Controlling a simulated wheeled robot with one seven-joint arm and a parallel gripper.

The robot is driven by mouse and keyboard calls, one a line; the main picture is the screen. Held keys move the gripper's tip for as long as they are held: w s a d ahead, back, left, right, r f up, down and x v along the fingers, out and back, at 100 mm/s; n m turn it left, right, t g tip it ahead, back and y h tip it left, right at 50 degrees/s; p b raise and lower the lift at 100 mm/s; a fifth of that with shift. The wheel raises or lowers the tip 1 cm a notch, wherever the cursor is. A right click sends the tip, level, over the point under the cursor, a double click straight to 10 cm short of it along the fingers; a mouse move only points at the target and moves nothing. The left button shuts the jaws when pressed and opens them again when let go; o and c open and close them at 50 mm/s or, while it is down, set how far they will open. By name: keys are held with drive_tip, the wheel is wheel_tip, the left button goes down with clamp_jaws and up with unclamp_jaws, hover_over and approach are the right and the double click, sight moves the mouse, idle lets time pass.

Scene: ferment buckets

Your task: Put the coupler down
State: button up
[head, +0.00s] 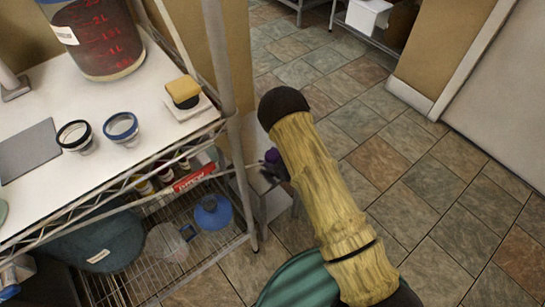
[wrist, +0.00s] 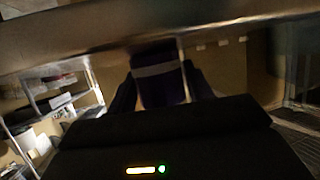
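My arm in its yellow sleeve reaches past the right end of the wire shelf unit in the head view. My gripper (head: 266,172) is small and partly hidden there, beside the rack's corner post and below the white top. A small purple thing (head: 272,155) shows at it, which looks like the coupler. In the wrist view a dark bluish piece with a grey band, likely the same coupler (wrist: 160,82), sits between the two dark fingers of my gripper (wrist: 162,92). The fingers appear closed on it. The picture is dim and its far end is hidden.
The white top (head: 140,165) holds two small round cups (head: 122,128), a yellow sponge (head: 184,92), a grey plate (head: 28,150) and a bucket of dark red liquid (head: 98,40). Jugs and a blue-lidded container (head: 213,215) stand on the lower wire shelf. Tiled floor (head: 430,180) is clear at right.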

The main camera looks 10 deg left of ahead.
drive_tip(key=shift+o, duration=1.2)
drive_tip(key=shift+r, duration=0.2)
drive_tip(key=p+v, duration=0.2)
drive_tip(key=v, duration=1)
drive_tip(key=shift+p, duration=0.35)
